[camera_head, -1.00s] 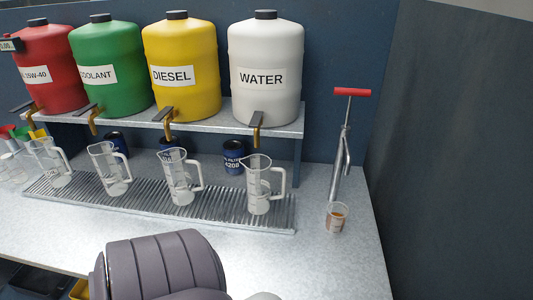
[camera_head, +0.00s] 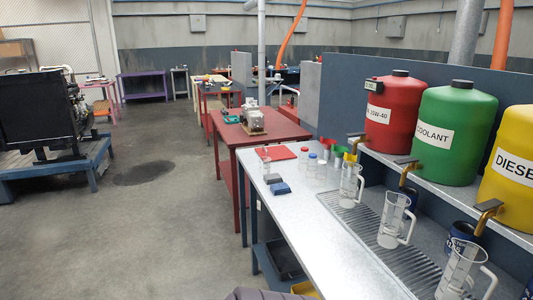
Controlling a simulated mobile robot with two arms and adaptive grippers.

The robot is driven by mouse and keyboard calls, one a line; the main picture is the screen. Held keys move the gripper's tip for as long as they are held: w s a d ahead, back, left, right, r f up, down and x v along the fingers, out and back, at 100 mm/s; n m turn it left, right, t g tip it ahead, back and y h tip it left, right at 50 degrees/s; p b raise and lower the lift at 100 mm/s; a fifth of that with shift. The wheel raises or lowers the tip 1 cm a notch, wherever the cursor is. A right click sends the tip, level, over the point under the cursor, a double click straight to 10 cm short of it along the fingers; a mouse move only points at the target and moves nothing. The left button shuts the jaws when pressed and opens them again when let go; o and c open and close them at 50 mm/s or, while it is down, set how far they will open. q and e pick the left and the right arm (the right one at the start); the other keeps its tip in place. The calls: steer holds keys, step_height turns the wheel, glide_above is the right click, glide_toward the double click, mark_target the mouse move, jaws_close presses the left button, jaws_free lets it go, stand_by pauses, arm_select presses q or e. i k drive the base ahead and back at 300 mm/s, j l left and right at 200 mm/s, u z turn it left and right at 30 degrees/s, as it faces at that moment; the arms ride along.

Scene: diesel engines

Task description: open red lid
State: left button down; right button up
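A small clear jar with what looks like a red lid (camera_head: 312,156) stands on the grey workbench (camera_head: 305,225), near its far end. The jars are small in the picture, so I cannot tell whether the red lid is fully seated. The red tank (camera_head: 392,115) on the shelf has a black cap. Neither of my grippers is in view.
Clear measuring jugs (camera_head: 393,221) stand on the drain grate along the right. Blue and grey blocks (camera_head: 280,188) lie at the bench's left edge. A red table (camera_head: 265,130) stands beyond; open floor (camera_head: 170,225) is left.

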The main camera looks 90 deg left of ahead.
mark_target(281, 152)
steer(key=j+u, duration=0.1)
steer(key=u, duration=2.65)
